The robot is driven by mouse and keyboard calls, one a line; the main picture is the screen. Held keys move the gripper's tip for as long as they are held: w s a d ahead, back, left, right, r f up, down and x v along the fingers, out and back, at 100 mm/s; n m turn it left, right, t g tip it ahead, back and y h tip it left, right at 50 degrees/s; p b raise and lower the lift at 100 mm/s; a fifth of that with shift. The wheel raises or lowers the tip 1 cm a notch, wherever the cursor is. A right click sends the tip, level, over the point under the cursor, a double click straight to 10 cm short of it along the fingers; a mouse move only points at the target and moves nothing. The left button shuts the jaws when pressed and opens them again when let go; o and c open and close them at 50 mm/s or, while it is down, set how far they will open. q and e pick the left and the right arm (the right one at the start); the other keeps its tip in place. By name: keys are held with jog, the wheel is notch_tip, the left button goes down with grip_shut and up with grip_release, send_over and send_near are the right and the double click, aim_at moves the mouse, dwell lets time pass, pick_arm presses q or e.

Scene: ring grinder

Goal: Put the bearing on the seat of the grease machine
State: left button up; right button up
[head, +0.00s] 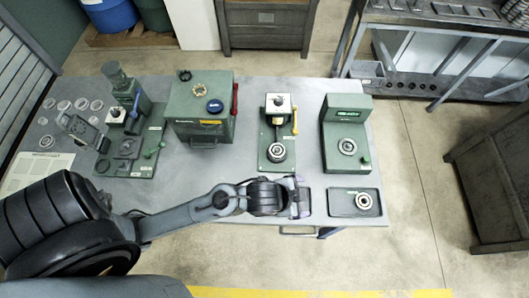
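A round metal bearing (364,201) lies in the dark tray (341,209) at the bench's front right. Ring-shaped metal parts also show on the green machine with a yellow lever (268,166) and on the green machine with a lit display (334,161); I cannot tell whether they are bearings or seats. No label I can read marks the grease machine. My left gripper (299,199) is at the bench's front edge, left of the tray and apart from the bearing. Its fingers are small and seen from above, so their opening is unclear. My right gripper is out of view.
A green box (203,124) with knobs and a red lever stands mid-bench. A green machine (134,122) and several loose rings (64,105) are at the left. A rack (445,24) stands behind right. Bare bench shows between the machines.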

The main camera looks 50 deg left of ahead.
pick_arm(q)
jog(key=s+a+f+n+g+y, duration=0.2)
jog(key=s+a+n, duration=0.4)
jog(key=s+a, duration=0.4)
jog(key=shift+s+a+g, duration=0.4)
jog(key=shift+s+g, duration=0.05)
jog(key=shift+g, duration=0.25)
notch_tip(320, 180, up, 13)
jog(key=p, duration=1.3)
